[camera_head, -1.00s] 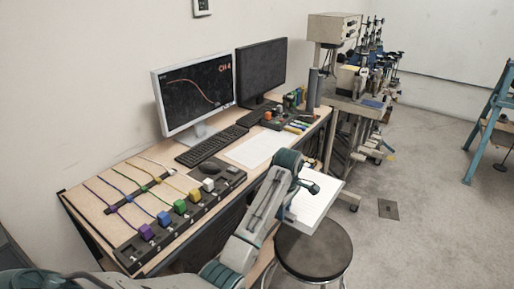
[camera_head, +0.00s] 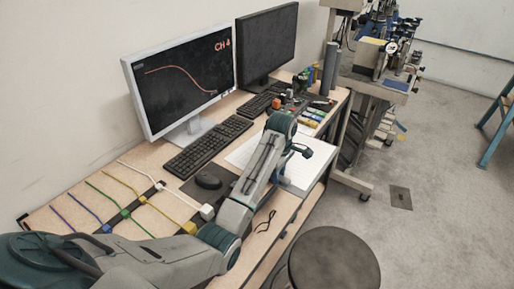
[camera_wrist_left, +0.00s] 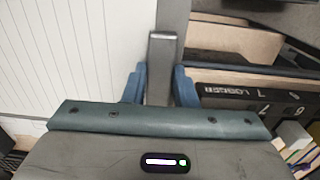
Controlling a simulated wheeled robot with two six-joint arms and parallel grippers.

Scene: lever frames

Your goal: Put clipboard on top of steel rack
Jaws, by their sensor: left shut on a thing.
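The clipboard (camera_head: 312,167) shows as a white lined sheet at the end of my left arm, by the desk's right front edge. My left gripper (camera_head: 297,150) is shut on it; the arm hides part of the board. In the left wrist view the blue fingers (camera_wrist_left: 160,85) close around a narrow grey piece, with the clipboard's white lined face (camera_wrist_left: 75,60) at left. The steel rack seems to be the metal stand (camera_head: 378,88) at the back right, beyond the desk, bearing equipment. The clipboard is apart from it. My right gripper is not in view.
The desk holds two monitors (camera_head: 185,85), keyboards (camera_head: 208,145), a mouse (camera_head: 208,178), coloured cables and a grey cylinder (camera_head: 330,68). A round stool (camera_head: 335,262) stands in front. Open floor (camera_head: 440,200) lies to the right. A blue stand (camera_head: 497,125) is at the far right.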

